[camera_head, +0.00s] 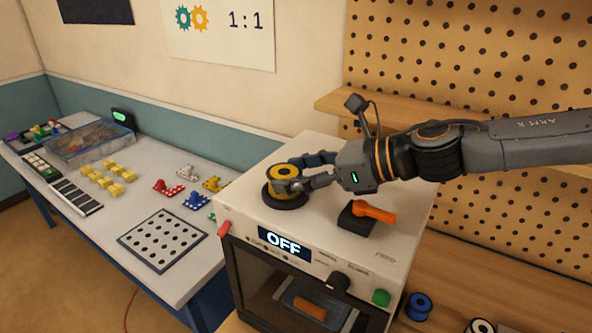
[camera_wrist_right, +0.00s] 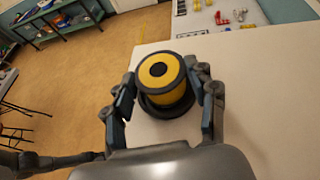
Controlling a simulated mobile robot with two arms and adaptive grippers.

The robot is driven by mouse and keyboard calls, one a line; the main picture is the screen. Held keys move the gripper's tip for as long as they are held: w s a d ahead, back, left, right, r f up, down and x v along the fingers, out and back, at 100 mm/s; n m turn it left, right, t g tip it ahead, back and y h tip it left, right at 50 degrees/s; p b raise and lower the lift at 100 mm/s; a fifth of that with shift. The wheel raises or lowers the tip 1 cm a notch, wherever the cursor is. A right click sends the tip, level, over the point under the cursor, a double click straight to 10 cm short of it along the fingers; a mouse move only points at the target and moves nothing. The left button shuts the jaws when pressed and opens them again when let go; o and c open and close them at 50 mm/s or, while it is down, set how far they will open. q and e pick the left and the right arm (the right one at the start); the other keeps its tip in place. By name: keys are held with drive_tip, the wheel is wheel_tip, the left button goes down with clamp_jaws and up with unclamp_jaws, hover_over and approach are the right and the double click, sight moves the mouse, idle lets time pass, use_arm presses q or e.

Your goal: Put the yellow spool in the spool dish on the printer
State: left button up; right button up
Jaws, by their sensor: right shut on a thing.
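The yellow spool (camera_head: 284,172) has dark rims and a dark hub, and stands upright at the black spool dish (camera_head: 285,202) on top of the white printer (camera_head: 318,228). In the right wrist view, the yellow spool (camera_wrist_right: 160,76) sits between the fingers, with the dish's dark rim (camera_wrist_right: 166,110) around its lower end. I cannot tell whether the spool rests on the dish's floor. My right gripper (camera_head: 288,180) is shut on the spool, one finger on each side; it also shows in the right wrist view (camera_wrist_right: 164,92). My left gripper is not in view.
A black block with an orange lever (camera_head: 373,213) stands on the printer, right of the dish. A blue spool (camera_head: 418,306) and a white one (camera_head: 480,326) are on the wooden bench. The white table (camera_head: 150,205) at left holds several small coloured parts. A pegboard shelf is behind my arm.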

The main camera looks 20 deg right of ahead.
drive_tip(key=shift+f+b, duration=0.2)
drive_tip(key=shift+b, duration=0.2)
drive_tip(key=o, duration=1.2)
drive_tip(key=shift+o, duration=0.4)
drive_tip(key=shift+r, duration=0.1)
drive_tip(key=shift+s+r+p, duration=0.1)
drive_tip(key=shift+r+p, duration=0.2)
drive_tip(key=shift+p, duration=0.2)
drive_tip(key=b+v, duration=0.2)
drive_tip(key=v, duration=0.9)
drive_tip(key=shift+s+d, duration=0.2)
drive_tip(key=shift+d, duration=0.1)
drive_tip(key=shift+d+r, duration=0.1)
